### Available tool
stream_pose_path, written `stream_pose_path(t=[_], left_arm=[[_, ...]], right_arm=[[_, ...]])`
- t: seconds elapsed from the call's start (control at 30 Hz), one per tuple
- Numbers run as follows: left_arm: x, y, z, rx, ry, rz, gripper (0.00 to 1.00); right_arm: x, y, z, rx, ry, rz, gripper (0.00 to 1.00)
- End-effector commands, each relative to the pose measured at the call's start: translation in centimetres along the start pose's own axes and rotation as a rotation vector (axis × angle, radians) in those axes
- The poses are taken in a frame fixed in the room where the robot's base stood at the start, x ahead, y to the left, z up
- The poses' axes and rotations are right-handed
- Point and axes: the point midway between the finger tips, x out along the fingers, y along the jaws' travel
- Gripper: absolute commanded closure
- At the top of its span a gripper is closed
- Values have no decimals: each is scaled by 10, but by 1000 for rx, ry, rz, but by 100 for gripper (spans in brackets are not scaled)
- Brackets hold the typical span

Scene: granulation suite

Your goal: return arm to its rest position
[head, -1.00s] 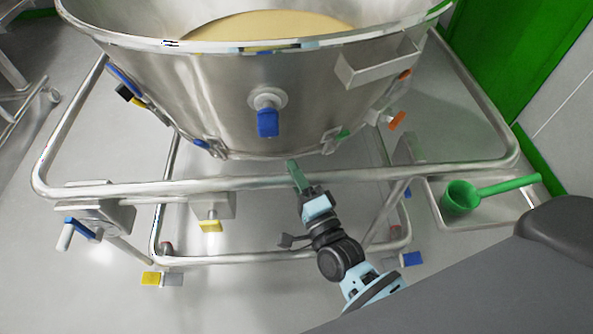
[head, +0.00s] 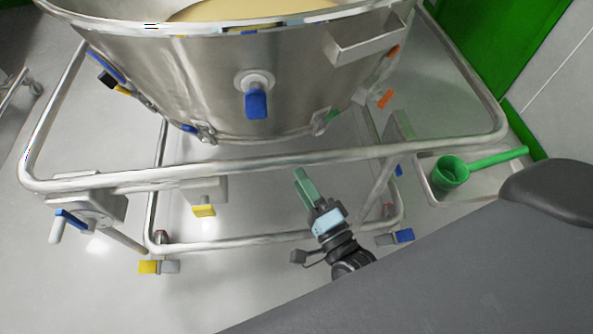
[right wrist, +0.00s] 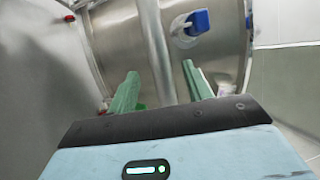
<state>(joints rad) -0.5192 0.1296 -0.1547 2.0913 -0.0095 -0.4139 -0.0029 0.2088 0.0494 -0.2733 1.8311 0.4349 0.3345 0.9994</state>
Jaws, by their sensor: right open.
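My right gripper (head: 303,184) is in the head view, below and in front of the frame rail of a steel bowl cart. Its green fingers point up toward the rail. In the right wrist view the two green fingers (right wrist: 160,88) stand wide apart with nothing held between them. A steel rail (right wrist: 155,45) shows beyond and between them. I cannot tell from the views whether the fingers touch the rail. My left gripper is not in view.
The steel bowl (head: 190,75) with pale powder fills the upper middle, with a blue-handled valve (head: 256,103) on its front. The tubular cart rail (head: 260,167) runs across. A green scoop (head: 451,173) lies on a tray (head: 437,193) at the right. Grey floor is clear at lower left.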

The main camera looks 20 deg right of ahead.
Motion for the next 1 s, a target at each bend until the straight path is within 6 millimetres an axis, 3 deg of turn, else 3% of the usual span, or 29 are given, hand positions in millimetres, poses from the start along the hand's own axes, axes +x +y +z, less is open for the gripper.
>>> stream_pose_path(t=[0.67,0.77,0.87,1.0], left_arm=[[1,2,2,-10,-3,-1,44],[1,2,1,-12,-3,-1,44],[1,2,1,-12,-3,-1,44],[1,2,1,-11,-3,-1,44]], right_arm=[[-7,2,0,-13,-4,10,50],[-24,15,4,-91,-33,72,50],[-61,40,10,-257,-105,194,50],[-139,80,17,-570,-289,410,50]])
